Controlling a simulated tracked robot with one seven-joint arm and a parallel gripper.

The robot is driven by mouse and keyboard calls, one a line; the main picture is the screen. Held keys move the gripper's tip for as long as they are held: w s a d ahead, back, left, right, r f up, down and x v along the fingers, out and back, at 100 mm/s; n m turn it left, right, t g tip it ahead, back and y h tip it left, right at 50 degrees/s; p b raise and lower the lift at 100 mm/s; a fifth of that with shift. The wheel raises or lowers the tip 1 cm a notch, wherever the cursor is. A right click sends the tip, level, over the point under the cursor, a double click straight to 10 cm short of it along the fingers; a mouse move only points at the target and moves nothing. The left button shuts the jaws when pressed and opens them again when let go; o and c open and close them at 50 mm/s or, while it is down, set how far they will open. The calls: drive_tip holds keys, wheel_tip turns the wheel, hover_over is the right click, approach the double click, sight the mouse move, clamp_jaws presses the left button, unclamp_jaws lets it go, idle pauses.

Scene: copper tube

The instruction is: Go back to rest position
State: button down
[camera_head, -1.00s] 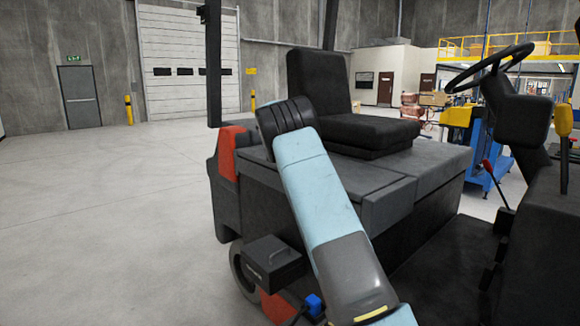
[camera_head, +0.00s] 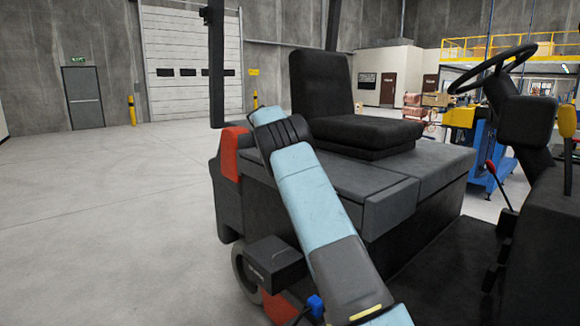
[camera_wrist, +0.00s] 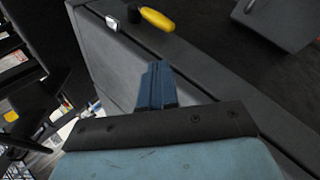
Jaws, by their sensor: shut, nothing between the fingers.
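In the wrist view my gripper (camera_wrist: 156,84) shows as two dark blue fingers held together, with nothing between them. They point toward a grey panel (camera_wrist: 105,65) of the vehicle; whether they touch it cannot be told. In the head view my light blue arm (camera_head: 312,205) slants across the side of the ride-on vehicle (camera_head: 420,185), from beside the seat down to the bottom edge. My gripper cannot be made out in the head view.
The vehicle has a black seat (camera_head: 325,85), a steering wheel (camera_head: 492,68) and a red-handled lever (camera_head: 497,180). A yellow handle (camera_wrist: 157,19) lies near the fingertips in the wrist view. Open concrete floor (camera_head: 100,220) is on the left. A blue machine (camera_head: 488,170) stands behind at right.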

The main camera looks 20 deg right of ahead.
drive_tip(key=s+r+n+t+y, duration=0.25)
drive_tip(key=s+r, duration=0.45)
drive_tip(key=s, duration=0.5)
drive_tip(key=s+r+n+t+y, duration=0.25)
drive_tip(key=s+r, duration=0.45)
drive_tip(key=s, duration=0.5)
drive_tip(key=s+a+f+n+t, duration=0.1)
drive_tip(key=s+a+f+t, duration=0.1)
drive_tip(key=s, duration=0.7)
drive_tip(key=s+a+f+n+t, duration=0.1)
drive_tip(key=s+a+f, duration=0.3)
drive_tip(key=s, duration=0.6)
drive_tip(key=s+a+f+n+t, duration=0.1)
drive_tip(key=s+a+f+t, duration=0.1)
drive_tip(key=s, duration=0.8)
drive_tip(key=shift+a+f+t+y, duration=0.4)
drive_tip(key=shift+f, duration=0.4)
drive_tip(key=c, duration=1.8)
unclamp_jaws()
drive_tip(key=shift+s, duration=0.1)
